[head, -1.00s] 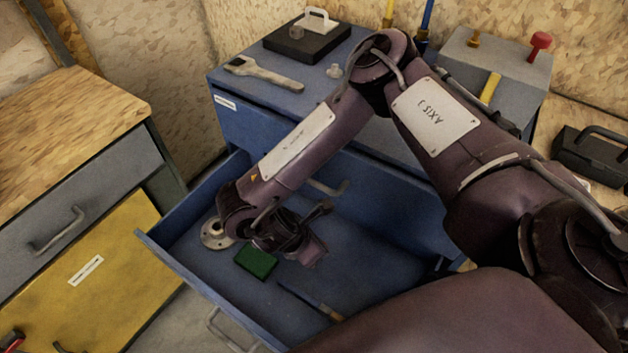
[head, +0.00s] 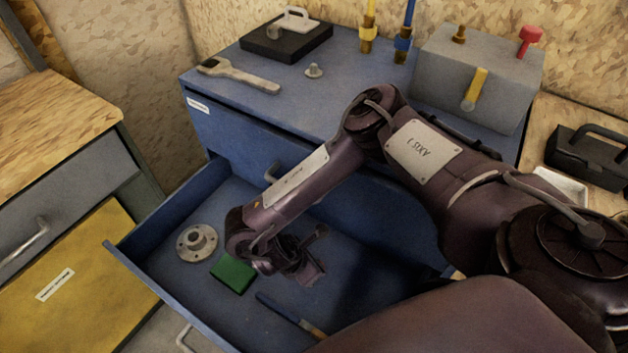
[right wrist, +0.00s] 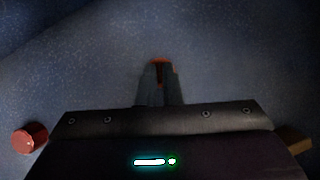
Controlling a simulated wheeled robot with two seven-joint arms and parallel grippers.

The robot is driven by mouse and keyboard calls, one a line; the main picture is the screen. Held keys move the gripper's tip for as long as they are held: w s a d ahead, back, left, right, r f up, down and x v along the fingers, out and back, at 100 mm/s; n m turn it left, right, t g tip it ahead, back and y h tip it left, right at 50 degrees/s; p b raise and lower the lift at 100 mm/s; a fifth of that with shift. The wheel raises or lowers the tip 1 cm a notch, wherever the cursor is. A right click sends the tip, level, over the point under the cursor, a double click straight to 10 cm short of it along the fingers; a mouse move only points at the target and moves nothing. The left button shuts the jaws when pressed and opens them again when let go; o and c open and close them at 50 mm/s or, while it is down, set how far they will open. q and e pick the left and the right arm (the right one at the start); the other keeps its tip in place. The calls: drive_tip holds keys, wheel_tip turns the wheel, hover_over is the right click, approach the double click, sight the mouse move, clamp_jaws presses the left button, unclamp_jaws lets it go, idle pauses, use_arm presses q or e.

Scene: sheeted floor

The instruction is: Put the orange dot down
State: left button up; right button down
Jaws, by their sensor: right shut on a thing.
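The orange dot (right wrist: 158,62) shows only as a small orange-red patch at the tips of my right gripper (right wrist: 160,82) in the right wrist view. The fingers are closed on it and hide most of it. In the head view my right gripper (head: 312,268) is inside the open blue drawer (head: 190,293), right of a green block (head: 233,274). The dot cannot be made out there. The grey-blue drawer floor lies beyond the fingertips; whether the dot touches it I cannot tell. My left gripper is not in view.
The drawer also holds a round metal flange (head: 197,242) and a long thin tool (head: 290,315). In the right wrist view a red cylinder (right wrist: 30,138) lies at lower left and a brown piece (right wrist: 293,138) at right. The cabinet top holds a wrench (head: 238,74).

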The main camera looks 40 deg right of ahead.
drive_tip(key=shift+f, duration=0.1)
drive_tip(key=c, duration=1.6)
unclamp_jaws()
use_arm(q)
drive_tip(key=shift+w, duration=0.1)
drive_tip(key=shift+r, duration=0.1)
